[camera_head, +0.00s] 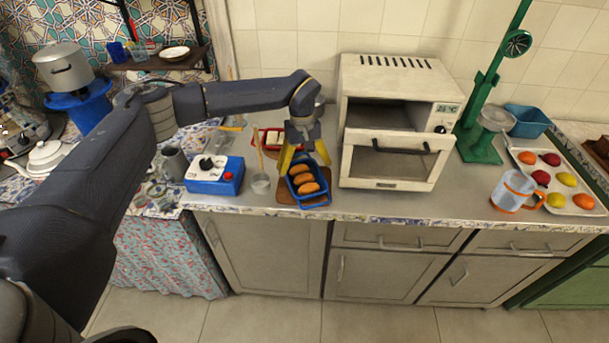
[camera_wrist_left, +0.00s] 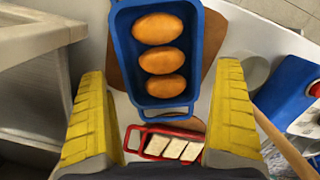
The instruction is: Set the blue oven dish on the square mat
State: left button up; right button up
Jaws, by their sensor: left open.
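The blue oven dish (camera_head: 317,205) holds several orange-brown oblong rolls. It appears to rest on the brown square mat (camera_head: 284,197) near the counter's front edge. Mat shows on both sides of the dish. My left gripper (camera_head: 304,165) is open, with its yellow fingers pointing down at the far end of the dish. In the left wrist view the dish (camera_wrist_left: 196,55) lies ahead between the spread fingers (camera_wrist_left: 160,72), and neither finger visibly touches it. The mat (camera_wrist_left: 216,30) shows beneath it there. My right gripper is in neither view.
A white toaster oven (camera_head: 388,165) with its door ajar stands close on the right. A red dish (camera_head: 272,147) with white pieces lies behind. A small cup (camera_head: 261,184) with a wooden stick and a blue box (camera_head: 216,184) stand on the left.

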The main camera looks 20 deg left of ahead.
aim_at(303, 172)
pick_arm(q)
notch_tip(303, 172, up, 7)
jog(key=shift+w+a+f, duration=0.2)
jog(key=shift+w+a, duration=0.05)
jog(key=shift+w, duration=0.05)
dwell(1.4)
